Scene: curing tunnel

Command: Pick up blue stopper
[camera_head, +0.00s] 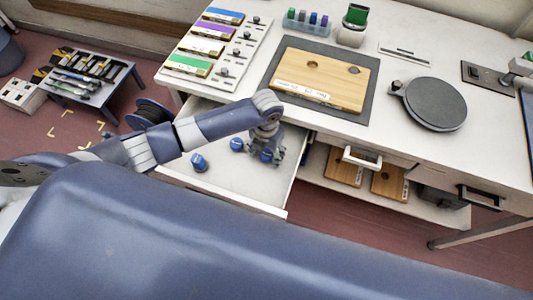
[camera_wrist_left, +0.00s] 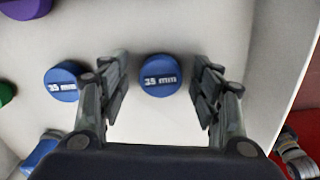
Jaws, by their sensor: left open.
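Several blue stoppers lie in the open white drawer. One blue stopper (camera_wrist_left: 160,75), marked 35 mm, sits between the two fingers of my left gripper (camera_wrist_left: 160,85) in the left wrist view, with gaps on both sides. A second blue stopper (camera_wrist_left: 61,81), also marked 35 mm, lies to its left, and part of another blue one (camera_wrist_left: 40,151) shows at lower left. In the head view my left gripper (camera_head: 265,157) points down into the drawer, open. Blue stoppers (camera_head: 199,162) and (camera_head: 236,145) lie left of it.
In the left wrist view, a purple stopper (camera_wrist_left: 27,8) and a green one (camera_wrist_left: 5,92) lie at the left. The drawer's side wall (camera_head: 292,186) stands right of the gripper. The tabletop above holds a wooden board (camera_head: 330,78) and a dark round plate (camera_head: 435,104).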

